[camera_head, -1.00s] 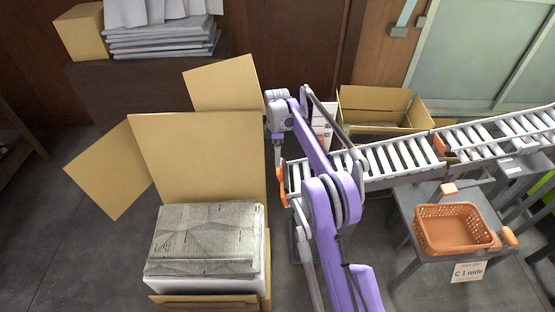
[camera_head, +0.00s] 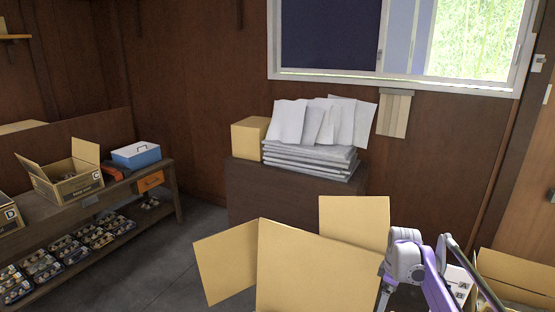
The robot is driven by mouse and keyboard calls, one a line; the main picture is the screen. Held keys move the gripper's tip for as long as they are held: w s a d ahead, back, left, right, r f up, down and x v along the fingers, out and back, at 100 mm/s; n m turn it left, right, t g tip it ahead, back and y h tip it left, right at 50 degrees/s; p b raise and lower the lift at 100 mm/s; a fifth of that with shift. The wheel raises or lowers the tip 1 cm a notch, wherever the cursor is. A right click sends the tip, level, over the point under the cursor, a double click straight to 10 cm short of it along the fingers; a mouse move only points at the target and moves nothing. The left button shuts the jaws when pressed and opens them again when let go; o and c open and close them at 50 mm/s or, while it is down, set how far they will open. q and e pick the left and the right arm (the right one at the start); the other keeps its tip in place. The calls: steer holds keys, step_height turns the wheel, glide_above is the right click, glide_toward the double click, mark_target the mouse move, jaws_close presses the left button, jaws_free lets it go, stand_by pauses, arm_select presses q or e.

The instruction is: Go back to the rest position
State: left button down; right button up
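A purple and grey arm of mine, apparently the right one, comes in at the lower right. Its wrist is beside the right flap of an open cardboard box (camera_head: 315,270). A slim grey part of my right gripper (camera_head: 383,297) points down at the bottom edge of the picture, and its fingertips cannot be made out. I cannot tell whether it is open or shut. My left gripper is not in view. The inside of the box is below the picture.
A dark cabinet (camera_head: 270,195) carries stacked grey sheets (camera_head: 310,155) and a small carton (camera_head: 249,138). A bench (camera_head: 170,185) at left holds open boxes (camera_head: 68,182) and a blue-white case (camera_head: 135,154); packs of mushrooms lie below. Another carton (camera_head: 515,275) is at lower right.

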steer(key=s+a+r+m+t+p, duration=0.1)
steer(key=s+a+r+m+p, duration=0.2)
steer(key=s+a+r, duration=0.4)
steer(key=s+a+r+m+t+p, duration=0.15)
steer(key=s+a+r, duration=0.3)
steer(key=s, duration=0.55)
steer(key=s+a+f+m+t+p, duration=0.1)
steer(key=s+a+m+p, duration=0.1)
steer(key=s, duration=0.6)
steer(key=s+a+m+t+p, duration=0.1)
steer(key=s+a+m+p, duration=0.1)
steer(key=s, duration=0.6)
steer(key=shift+s+a+f+m+p, duration=0.2)
steer(key=shift+s+f+m+p, duration=0.15)
steer(key=shift+m, duration=0.5)
